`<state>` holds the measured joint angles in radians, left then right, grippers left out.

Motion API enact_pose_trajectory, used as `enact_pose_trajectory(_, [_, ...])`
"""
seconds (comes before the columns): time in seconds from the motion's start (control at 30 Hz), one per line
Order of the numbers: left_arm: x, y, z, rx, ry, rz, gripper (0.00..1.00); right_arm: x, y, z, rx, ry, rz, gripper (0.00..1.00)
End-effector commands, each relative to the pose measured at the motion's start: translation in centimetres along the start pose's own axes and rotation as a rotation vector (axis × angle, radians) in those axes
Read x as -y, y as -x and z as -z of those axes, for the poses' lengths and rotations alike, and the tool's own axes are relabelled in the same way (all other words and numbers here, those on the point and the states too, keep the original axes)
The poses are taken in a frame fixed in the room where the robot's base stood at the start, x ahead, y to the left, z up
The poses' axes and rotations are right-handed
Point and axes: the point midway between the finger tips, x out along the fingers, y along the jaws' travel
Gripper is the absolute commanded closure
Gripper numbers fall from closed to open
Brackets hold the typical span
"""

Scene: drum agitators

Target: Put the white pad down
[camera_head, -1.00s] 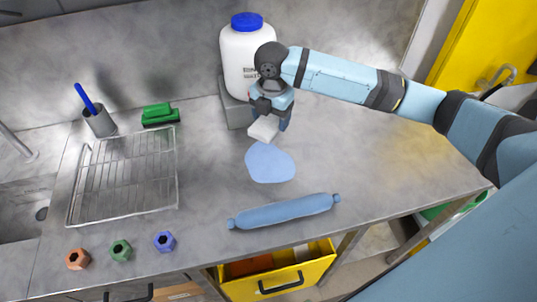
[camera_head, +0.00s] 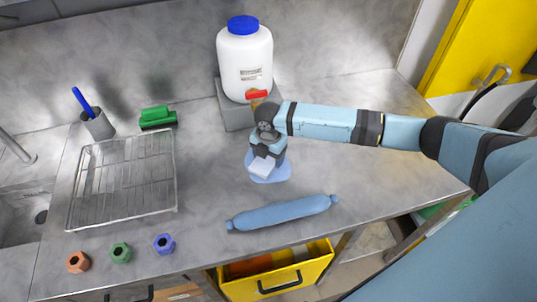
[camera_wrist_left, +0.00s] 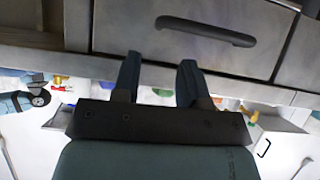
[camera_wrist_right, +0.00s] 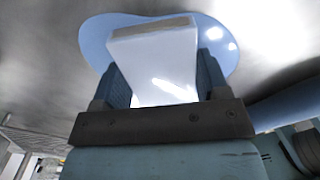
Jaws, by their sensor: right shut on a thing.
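The white pad (camera_head: 262,168) is a small pale block held in my right gripper (camera_head: 266,160), which is shut on it. In the right wrist view the white pad (camera_wrist_right: 155,62) sits between the two fingers of the right gripper (camera_wrist_right: 158,82). Below it on the counter is a flat light-blue puddle-shaped patch (camera_head: 281,174), partly hidden by the gripper and pad. I cannot tell whether the pad touches the patch. My left gripper (camera_wrist_left: 158,75) shows only in the left wrist view, with its fingers apart and nothing between them, facing a drawer front.
A blue roll (camera_head: 282,213) lies in front of the patch. A white jug (camera_head: 244,62) with blue lid and red tap stands on a grey block (camera_head: 236,113) behind. A wire rack (camera_head: 122,180), green brush (camera_head: 157,117) and several hex nuts (camera_head: 121,252) are left. An open yellow drawer (camera_head: 277,280) is below.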

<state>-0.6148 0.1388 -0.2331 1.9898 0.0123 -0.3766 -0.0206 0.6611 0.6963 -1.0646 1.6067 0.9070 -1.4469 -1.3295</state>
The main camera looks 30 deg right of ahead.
Motion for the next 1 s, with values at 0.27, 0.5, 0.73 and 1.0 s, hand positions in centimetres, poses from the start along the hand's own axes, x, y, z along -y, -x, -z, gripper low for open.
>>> enact_pose_trajectory(0.27, [0.0,0.0,0.0,-0.001,0.000,0.000,0.61,0.0,-0.3,0.0,-0.001,0.000,0.000,0.54])
enact_pose_trajectory(0.5, [0.0,0.0,0.2,-0.004,0.000,0.000,0.61,0.0,-0.2,0.0,-0.001,0.000,-0.001,0.06])
enact_pose_trajectory(0.73, [0.0,0.1,0.3,-0.006,0.000,0.000,0.61,0.0,0.2,0.0,0.000,0.000,-0.001,0.06])
enact_pose_trajectory(1.0, [-0.1,-0.2,-0.1,-0.004,0.001,-0.001,0.61,-0.1,4.9,-0.1,0.001,0.001,-0.006,0.06])
